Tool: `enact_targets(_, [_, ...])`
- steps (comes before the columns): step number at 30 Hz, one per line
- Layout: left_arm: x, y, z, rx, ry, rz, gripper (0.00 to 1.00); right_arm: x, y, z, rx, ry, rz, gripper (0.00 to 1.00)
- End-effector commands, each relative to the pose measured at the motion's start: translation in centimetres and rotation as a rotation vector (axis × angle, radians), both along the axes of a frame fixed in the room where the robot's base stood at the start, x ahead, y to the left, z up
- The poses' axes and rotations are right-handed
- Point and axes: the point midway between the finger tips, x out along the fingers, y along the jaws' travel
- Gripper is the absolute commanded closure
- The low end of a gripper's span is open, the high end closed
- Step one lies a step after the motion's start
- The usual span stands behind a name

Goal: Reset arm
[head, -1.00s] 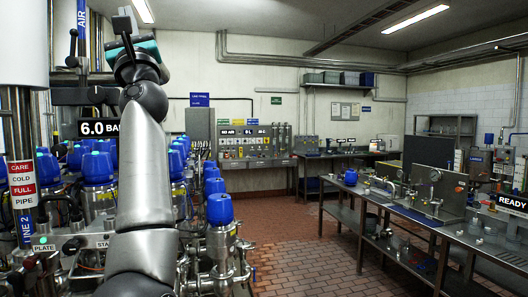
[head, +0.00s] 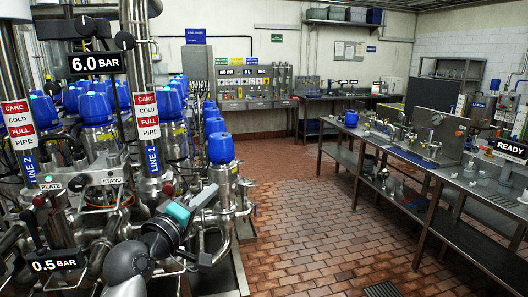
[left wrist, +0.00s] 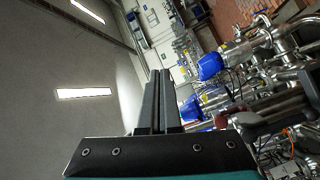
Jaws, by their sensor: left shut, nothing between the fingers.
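My left gripper shows low in the head view, left of centre, with its teal body (head: 178,212) in front of the valve rows. In the left wrist view its two dark fingers (left wrist: 160,75) lie together, with nothing between them. The forearm comes up from the bottom left edge. Valves with blue caps (head: 221,148) stand behind and right of the gripper. Blue caps also show right of the fingers in the left wrist view (left wrist: 210,66). My right gripper is not seen.
Steel pipes with red and white labels (head: 146,118) stand at the left. A 0.5 BAR display (head: 54,264) is near the forearm. A long steel bench (head: 400,150) runs along the right. The brick floor (head: 310,210) between is clear.

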Motion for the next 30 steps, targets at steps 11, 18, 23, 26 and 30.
enact_targets(11, [-15.6,0.4,-20.5,0.750,0.441,-0.177,1.00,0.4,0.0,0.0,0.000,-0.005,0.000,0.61])
enact_targets(18, [-26.1,2.3,-26.3,1.064,0.654,-0.356,1.00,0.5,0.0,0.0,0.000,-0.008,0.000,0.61])
enact_targets(23, [-31.4,3.5,-27.8,1.192,0.756,-0.457,1.00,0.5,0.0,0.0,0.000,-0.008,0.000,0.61])
enact_targets(26, [-34.5,4.2,-28.3,1.257,0.812,-0.523,1.00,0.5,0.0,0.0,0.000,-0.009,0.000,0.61])
enact_targets(30, [-35.0,4.4,-31.2,1.281,0.842,-0.553,1.00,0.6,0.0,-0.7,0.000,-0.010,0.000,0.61])
